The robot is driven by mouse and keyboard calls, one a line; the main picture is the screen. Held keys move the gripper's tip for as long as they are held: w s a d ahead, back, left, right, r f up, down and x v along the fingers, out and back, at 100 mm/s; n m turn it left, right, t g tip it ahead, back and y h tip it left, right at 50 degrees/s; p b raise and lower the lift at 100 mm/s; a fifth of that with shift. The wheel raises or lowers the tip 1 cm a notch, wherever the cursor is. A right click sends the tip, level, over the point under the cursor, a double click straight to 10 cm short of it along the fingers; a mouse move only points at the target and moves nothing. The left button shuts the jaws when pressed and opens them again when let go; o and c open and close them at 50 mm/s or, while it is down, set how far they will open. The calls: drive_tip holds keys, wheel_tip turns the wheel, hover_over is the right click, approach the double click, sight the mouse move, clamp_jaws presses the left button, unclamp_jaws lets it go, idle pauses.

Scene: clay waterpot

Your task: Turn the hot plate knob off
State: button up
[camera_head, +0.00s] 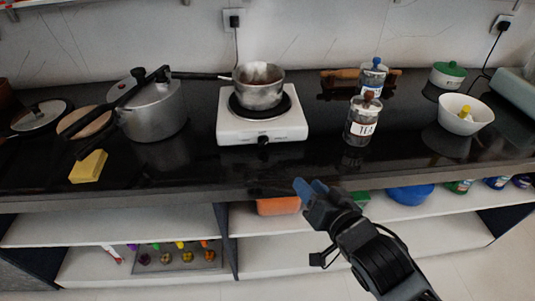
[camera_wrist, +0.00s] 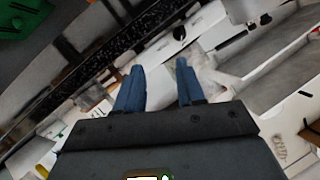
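The hot plate (camera_head: 232,132) is a white square unit on the black counter in the head view. Its black knob (camera_head: 263,141) is on the front face, facing me; its setting is too small to tell. A metal saucepan (camera_head: 259,97) sits on the burner. My gripper (camera_head: 308,184) is in front of the counter's front edge, to the right of and nearer than the knob, not touching it. In the wrist view, the two blue fingers of my gripper (camera_wrist: 158,70) are apart with nothing held between them. A dark round shape on something white shows beyond them; I cannot tell if it is the knob.
A pressure cooker (camera_head: 155,108) stands left of the hot plate, with a yellow sponge (camera_head: 88,166) nearer the edge. A tea jar (camera_head: 361,121) and a white bowl (camera_head: 465,114) stand to the right. Open shelves (camera_head: 150,229) lie below the counter.

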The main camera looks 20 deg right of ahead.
sight(265, 144)
drive_tip(key=w+a+m, duration=0.1)
drive_tip(key=w, duration=0.2)
drive_tip(key=w+a+m+b, duration=0.1)
drive_tip(key=w, duration=0.2)
drive_tip(key=w+a+r+m, duration=0.1)
drive_tip(key=w, duration=0.2)
drive_tip(key=shift+w+a+h+b, duration=0.1)
drive_tip(key=shift+w+h+b, duration=0.2)
drive_tip(key=shift+w+m, duration=0.3)
drive_tip(key=shift+w, duration=0.1)
drive_tip(key=shift+x, duration=3.5)
drive_tip(key=shift+f, duration=0.15)
drive_tip(key=shift+c, duration=0.2)
clamp_jaws()
